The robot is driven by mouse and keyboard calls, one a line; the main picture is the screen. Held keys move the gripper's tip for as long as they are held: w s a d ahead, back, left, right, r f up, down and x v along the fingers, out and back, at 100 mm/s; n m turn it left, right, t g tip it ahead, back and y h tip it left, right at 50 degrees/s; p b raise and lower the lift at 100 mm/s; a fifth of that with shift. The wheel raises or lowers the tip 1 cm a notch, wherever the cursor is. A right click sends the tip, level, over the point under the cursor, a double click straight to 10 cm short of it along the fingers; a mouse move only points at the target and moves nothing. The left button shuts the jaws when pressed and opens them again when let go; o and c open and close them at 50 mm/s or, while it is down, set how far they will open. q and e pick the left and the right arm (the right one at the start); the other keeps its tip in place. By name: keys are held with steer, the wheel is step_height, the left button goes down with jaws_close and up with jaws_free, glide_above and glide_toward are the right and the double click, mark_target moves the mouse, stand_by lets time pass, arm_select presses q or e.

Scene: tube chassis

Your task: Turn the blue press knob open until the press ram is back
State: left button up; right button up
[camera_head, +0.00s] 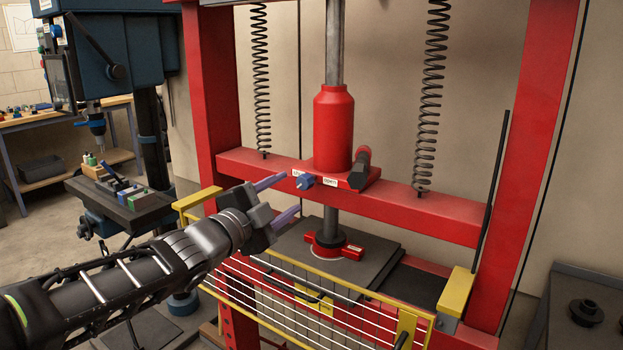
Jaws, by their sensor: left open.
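The blue press knob (304,181) sits on the front of the red base of the jack, between two small white labels. The red press jack (333,128) stands upright on the red crossbeam. The press ram (331,222) extends down below the crossbeam, its dark lower end at a red ring-shaped part (335,246) on the dark plate. My left gripper (284,198) comes in from the left, its two purple-grey fingers spread apart and empty. The upper finger points toward the knob, a little left of it. My right gripper is out of view.
A yellow-framed guard with wires (320,305) stands in front of the press bed. Red uprights (532,140) and coil springs (432,95) flank the jack. A blue drill press (120,45) stands at left, and a dark table (585,285) at lower right.

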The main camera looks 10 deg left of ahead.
mark_target(301, 184)
arm_select(q)
steer(key=shift+x, duration=3.8)
steer(key=shift+c, duration=0.5)
jaws_close()
